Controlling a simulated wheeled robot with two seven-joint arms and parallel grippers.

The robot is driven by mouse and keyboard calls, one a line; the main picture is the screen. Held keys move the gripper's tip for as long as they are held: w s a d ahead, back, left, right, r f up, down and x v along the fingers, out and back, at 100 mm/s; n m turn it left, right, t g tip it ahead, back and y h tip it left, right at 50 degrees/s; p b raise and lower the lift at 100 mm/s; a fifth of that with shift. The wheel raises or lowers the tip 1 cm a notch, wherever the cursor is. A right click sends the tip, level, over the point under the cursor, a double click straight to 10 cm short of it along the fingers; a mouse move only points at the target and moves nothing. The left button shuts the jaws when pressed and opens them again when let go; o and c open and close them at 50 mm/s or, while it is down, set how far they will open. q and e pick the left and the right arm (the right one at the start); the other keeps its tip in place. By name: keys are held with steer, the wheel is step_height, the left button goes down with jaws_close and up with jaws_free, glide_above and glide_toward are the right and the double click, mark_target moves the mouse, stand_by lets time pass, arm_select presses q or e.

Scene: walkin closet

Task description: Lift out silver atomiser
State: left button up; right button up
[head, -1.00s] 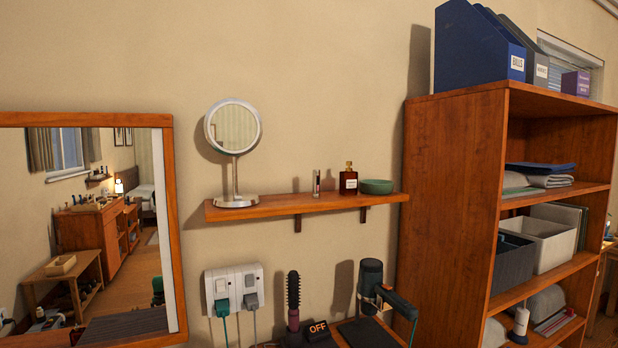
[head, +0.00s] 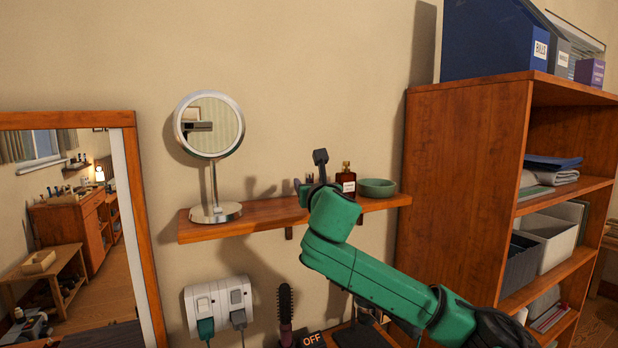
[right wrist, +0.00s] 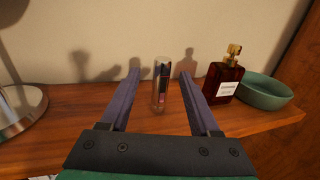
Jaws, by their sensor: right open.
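The silver atomiser (right wrist: 161,88) is a slim shiny cylinder standing upright on the wooden wall shelf (head: 250,219). In the head view it is mostly hidden behind my right gripper (head: 312,176). In the right wrist view my right gripper (right wrist: 160,76) is open, with one finger on each side of the atomiser. A gap shows between the atomiser and each finger, so it is not gripped. My left gripper is not in view.
A dark red bottle (right wrist: 226,82) with a gold cap stands just right of the right finger, with a green bowl (right wrist: 264,91) beyond it. A round mirror (head: 209,130) stands at the shelf's left end. A tall shelf unit (head: 455,180) rises at the right.

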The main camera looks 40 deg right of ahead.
mark_target(307, 178)
steer(key=p+x, duration=0.1)
steer(key=x, duration=0.1)
steer(key=p+x, duration=0.2)
steer(key=x, duration=0.1)
steer(key=shift+d+r, duration=0.2)
steer(key=shift+w+d+f+p, duration=0.1)
steer(key=shift+w+d+p, duration=0.1)
steer(key=shift+w+p, duration=0.15)
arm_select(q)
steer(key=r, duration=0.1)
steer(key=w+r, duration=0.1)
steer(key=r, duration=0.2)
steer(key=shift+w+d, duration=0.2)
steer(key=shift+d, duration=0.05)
arm_select(e)
steer(key=shift+a+f, duration=0.1)
jaws_close()
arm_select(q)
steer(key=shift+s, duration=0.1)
